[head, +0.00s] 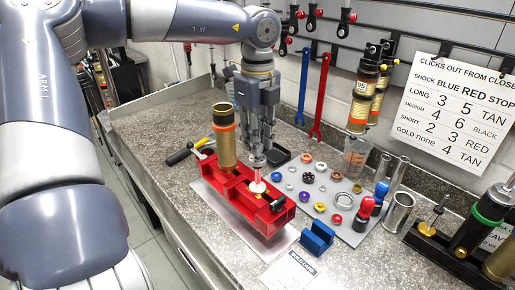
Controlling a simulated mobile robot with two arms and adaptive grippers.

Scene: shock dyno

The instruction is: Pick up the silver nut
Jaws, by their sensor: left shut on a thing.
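My left gripper (260,150) points straight down over the red vise (262,215). Its fingers are shut on a small silver piece at the top of a thin upright shaft (257,174). The fingers partly hide this piece, and I cannot tell whether it is the silver nut. A white disc (257,187) sits low on the shaft, at the vise. Several small silver rings or nuts lie on the grey mat (352,236) to the right, including a larger silver ring (344,201). My right gripper is out of view.
Blue soft jaws (317,239) lie in front of the mat. Metal tubes (398,213) and a shock rack (445,243) crowd the right.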

